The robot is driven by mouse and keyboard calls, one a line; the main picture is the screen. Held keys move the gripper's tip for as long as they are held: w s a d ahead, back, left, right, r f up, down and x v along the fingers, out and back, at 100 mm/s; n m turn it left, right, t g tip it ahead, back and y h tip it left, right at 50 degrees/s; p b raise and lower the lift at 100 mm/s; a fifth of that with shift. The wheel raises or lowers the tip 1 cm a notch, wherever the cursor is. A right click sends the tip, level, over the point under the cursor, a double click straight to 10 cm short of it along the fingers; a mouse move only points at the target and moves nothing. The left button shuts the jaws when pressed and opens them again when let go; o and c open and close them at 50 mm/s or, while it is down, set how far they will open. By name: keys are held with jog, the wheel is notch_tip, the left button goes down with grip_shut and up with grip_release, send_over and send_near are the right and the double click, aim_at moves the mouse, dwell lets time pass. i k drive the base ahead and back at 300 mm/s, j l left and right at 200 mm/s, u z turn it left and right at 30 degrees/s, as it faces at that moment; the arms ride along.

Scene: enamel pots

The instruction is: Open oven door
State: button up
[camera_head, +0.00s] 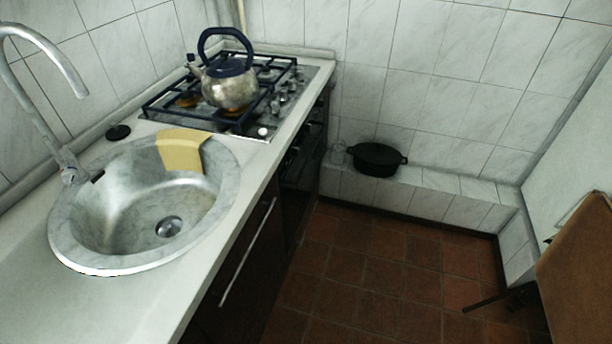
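The oven (299,165) is a dark, glossy front under the gas hob (285,100), at the right end of the counter. I see it at a steep angle from above, and its door looks shut. The handle is hard to make out in the dark. My gripper is not in view.
A dark cabinet with a long metal handle (248,252) stands under the sink (100,245), nearer than the oven. A kettle (230,90) stands on the hob. A black pot (376,160) sits on the tiled ledge. A brown panel (585,265) stands at right. The floor (370,280) between is clear.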

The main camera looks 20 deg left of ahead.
aim_at(300, 195)
jog(key=i+u, duration=0.1)
jog(key=u, duration=0.35)
jog(key=i+l+u, duration=0.65)
jog(key=i+l, duration=0.5)
jog(key=i+l+u, duration=0.1)
jog(key=i+l, duration=0.45)
jog(key=l, duration=0.15)
